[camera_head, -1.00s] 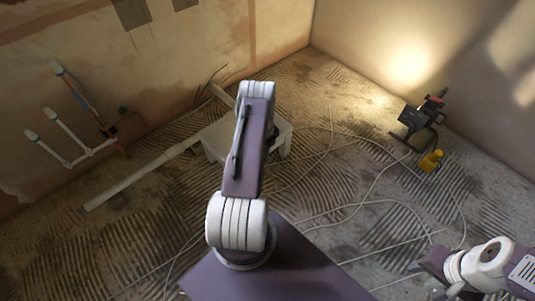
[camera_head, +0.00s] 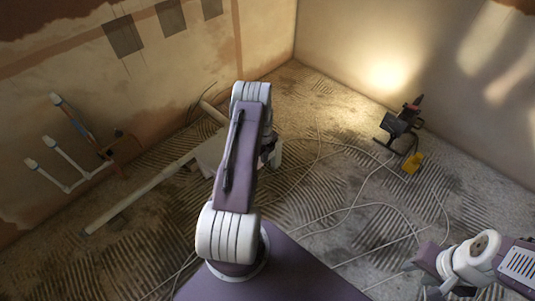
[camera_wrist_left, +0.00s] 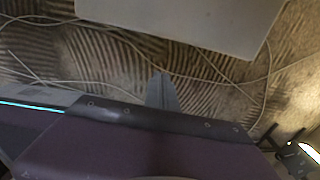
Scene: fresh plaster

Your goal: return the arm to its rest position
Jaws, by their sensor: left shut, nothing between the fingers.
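My left arm rises from my purple base in the middle of the head view, with its white elbow at the top. My left gripper (camera_head: 268,150) is mostly hidden behind that arm. In the left wrist view its grey fingers (camera_wrist_left: 162,92) show together as one narrow shape, shut and empty, above the ribbed floor. My right gripper (camera_head: 425,278) is at the lower right of the head view, partly seen; its finger gap is unclear.
A low white table (camera_head: 208,156) stands behind my left arm; its top (camera_wrist_left: 215,22) is ahead in the left wrist view. Loose cables cross the floor. White pipes (camera_head: 62,152) are at the left wall.

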